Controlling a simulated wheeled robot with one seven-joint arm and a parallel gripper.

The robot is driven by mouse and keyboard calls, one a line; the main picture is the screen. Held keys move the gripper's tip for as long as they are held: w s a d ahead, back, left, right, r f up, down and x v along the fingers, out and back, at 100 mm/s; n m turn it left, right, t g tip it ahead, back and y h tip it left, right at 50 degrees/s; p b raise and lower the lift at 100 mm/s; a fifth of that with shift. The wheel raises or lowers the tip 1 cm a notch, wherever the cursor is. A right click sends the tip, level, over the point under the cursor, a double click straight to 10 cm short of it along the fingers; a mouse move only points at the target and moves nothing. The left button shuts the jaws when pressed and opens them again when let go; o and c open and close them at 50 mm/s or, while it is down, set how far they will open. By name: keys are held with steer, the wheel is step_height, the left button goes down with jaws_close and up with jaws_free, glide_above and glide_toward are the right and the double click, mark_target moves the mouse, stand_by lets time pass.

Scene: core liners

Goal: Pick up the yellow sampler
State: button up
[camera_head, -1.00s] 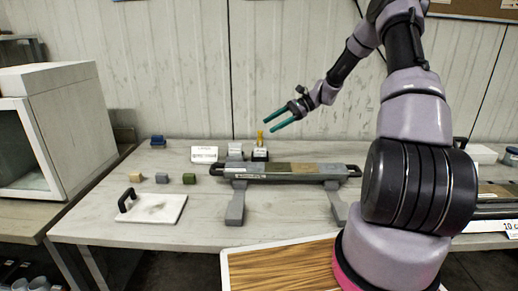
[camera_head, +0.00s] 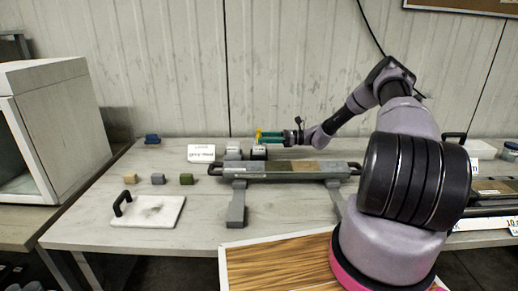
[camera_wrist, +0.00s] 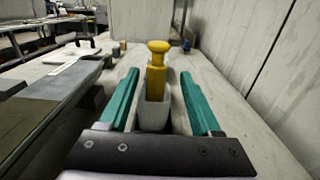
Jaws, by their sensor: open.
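The yellow sampler (camera_wrist: 156,75) stands upright in a pale holder (camera_wrist: 154,115) in the wrist view, with a round knob on top. In the head view the sampler (camera_head: 258,134) shows at the back of the bench, behind the core tray. My gripper (camera_wrist: 160,95) is open, with one teal finger on each side of the sampler and its holder. In the head view my gripper (camera_head: 268,137) reaches in from the right at the sampler's height. I see no finger touching the sampler.
A core tray (camera_head: 345,170) on grey supports lies in front of the holder. A white label card (camera_head: 201,153) stands to its left. Three small blocks, including a green one (camera_head: 187,179), and a white board with a black handle (camera_head: 148,211) lie at the left. The wall is close behind.

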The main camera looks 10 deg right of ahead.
steer(key=shift+w+a+f, duration=0.1)
steer(key=shift+w+a, duration=0.1)
steer(key=shift+a, duration=1.2)
steer(key=shift+w+a, duration=0.15)
steer(key=shift+a, duration=1.2)
jaws_close()
